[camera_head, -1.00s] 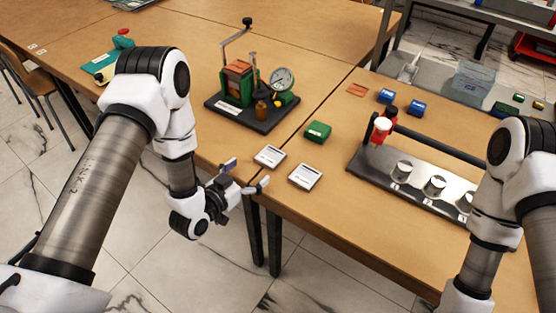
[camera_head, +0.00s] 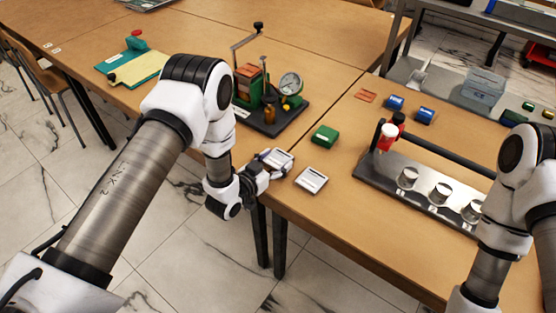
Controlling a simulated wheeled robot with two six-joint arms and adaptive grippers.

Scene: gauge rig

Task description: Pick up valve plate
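Two small flat silver-white plates lie at the table's near edge, and I cannot tell which is the valve plate. The left plate (camera_head: 279,157) is partly hidden by my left gripper (camera_head: 273,165), whose fingers reach around it from the near left. I cannot tell whether the fingers press on it. The plate looks level, at about table height. The right plate (camera_head: 311,180) lies free to the right of the gripper. My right arm shows at the right edge, but its gripper is out of view.
A green box (camera_head: 324,135) lies just behind the plates. A gauge rig (camera_head: 266,118) on a black base stands behind my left arm. A grey rack (camera_head: 387,183) with several metal cylinders and a dark bar stands to the right. Blue blocks (camera_head: 395,102) lie farther back.

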